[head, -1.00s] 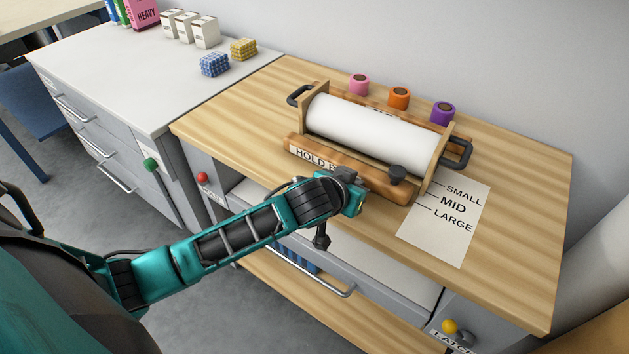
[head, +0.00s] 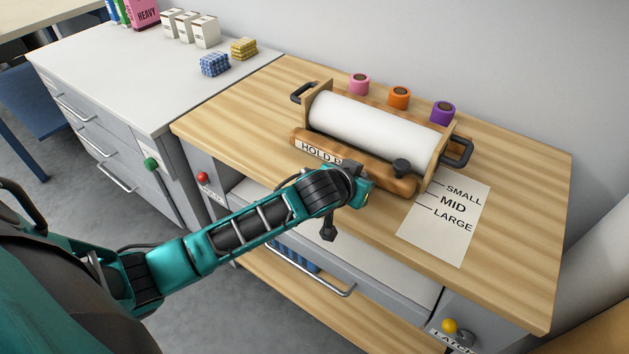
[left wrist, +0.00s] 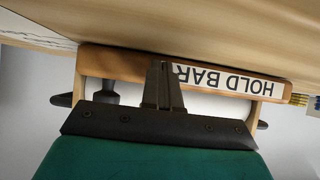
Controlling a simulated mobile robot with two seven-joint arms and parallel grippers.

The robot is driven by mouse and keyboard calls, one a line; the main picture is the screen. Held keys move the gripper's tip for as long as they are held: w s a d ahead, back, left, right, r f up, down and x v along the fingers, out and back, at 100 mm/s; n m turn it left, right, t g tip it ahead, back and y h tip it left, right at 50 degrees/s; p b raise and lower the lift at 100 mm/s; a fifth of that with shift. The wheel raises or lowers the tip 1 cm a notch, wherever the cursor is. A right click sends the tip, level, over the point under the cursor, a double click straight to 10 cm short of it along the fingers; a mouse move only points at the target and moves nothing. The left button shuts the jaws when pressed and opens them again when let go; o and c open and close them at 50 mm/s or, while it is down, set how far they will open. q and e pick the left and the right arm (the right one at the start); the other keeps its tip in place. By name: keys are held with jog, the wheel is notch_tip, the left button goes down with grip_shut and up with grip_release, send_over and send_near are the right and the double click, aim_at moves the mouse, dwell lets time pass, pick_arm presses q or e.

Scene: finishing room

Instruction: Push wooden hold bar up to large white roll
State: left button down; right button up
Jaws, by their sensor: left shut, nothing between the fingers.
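The wooden hold bar (head: 385,178) lies along the near side of the large white roll (head: 368,130), roughly parallel to it. In the head view the bar looks very close to the roll; I cannot tell whether they touch. My left gripper (head: 360,183) is shut and empty at the bar's near face. In the left wrist view, the shut fingers (left wrist: 163,70) meet the hold bar (left wrist: 118,63) beside its "HOLD BAR" label, apparently touching it. My arm partly covers the label in the head view. My right gripper is not in view.
A dark knob (head: 401,167) stands near the bar's right end. A paper scale (head: 447,218) marked SMALL, MID, LARGE lies to the right. Small pink, orange and purple rolls (head: 399,98) stand behind. The wooden tabletop (head: 510,270) is clear at right.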

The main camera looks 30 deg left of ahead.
aim_at(370, 165)
pick_arm(q)
jog(key=shift+w+d, duration=0.2)
jog(key=shift+w, duration=2.35)
jog(key=p+v, duration=0.3)
jog(key=shift+s+r, duration=0.1)
jog(key=shift+p+v, duration=0.6)
jog(key=shift+v, duration=0.7)
jog(key=shift+s, duration=0.15)
jog(key=shift+f, duration=0.2)
